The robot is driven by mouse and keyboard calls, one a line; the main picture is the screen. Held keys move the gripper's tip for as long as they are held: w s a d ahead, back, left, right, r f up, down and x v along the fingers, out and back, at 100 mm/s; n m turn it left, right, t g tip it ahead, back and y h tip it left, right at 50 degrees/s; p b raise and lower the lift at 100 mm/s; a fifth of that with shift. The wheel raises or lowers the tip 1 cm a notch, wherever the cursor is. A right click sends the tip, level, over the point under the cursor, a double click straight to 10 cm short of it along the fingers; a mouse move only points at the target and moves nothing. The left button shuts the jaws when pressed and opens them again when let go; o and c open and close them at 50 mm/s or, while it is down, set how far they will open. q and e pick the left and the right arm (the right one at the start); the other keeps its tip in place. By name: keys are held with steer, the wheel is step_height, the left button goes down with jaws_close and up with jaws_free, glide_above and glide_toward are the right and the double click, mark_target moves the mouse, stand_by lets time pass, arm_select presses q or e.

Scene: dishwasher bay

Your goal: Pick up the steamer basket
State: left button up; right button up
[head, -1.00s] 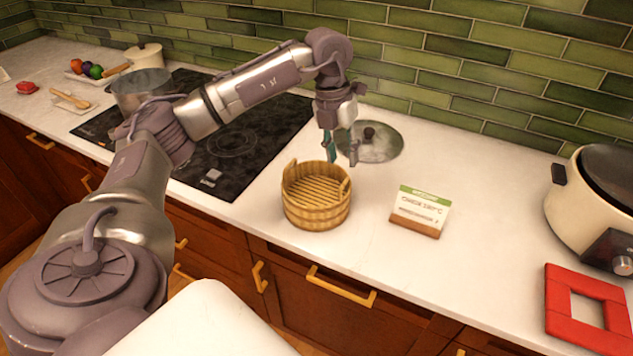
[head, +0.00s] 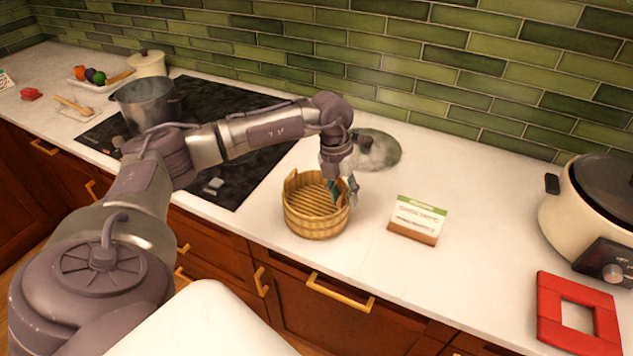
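The steamer basket (head: 316,222) is a round wooden tub with a slatted inside and a raised tab at its back left. It stands upright on the white counter to the right of the cooktop. My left gripper (head: 345,189) points down at the basket's right rim, with its fingers apart and one on each side of the rim or close to it. I cannot tell whether the fingers touch the rim. The gripper hides the basket's right tab. My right gripper is not in view.
A lid (head: 377,152) lies behind the gripper. A small sign (head: 417,220) stands right of the basket. A cooker (head: 592,208) and red trivet (head: 578,312) are at the far right. A pot (head: 146,103) stands on the cooktop (head: 225,170). The counter between sign and cooker is clear.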

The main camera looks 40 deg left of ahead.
arm_select(q)
jaws_close()
steer(key=shift+r, duration=0.1)
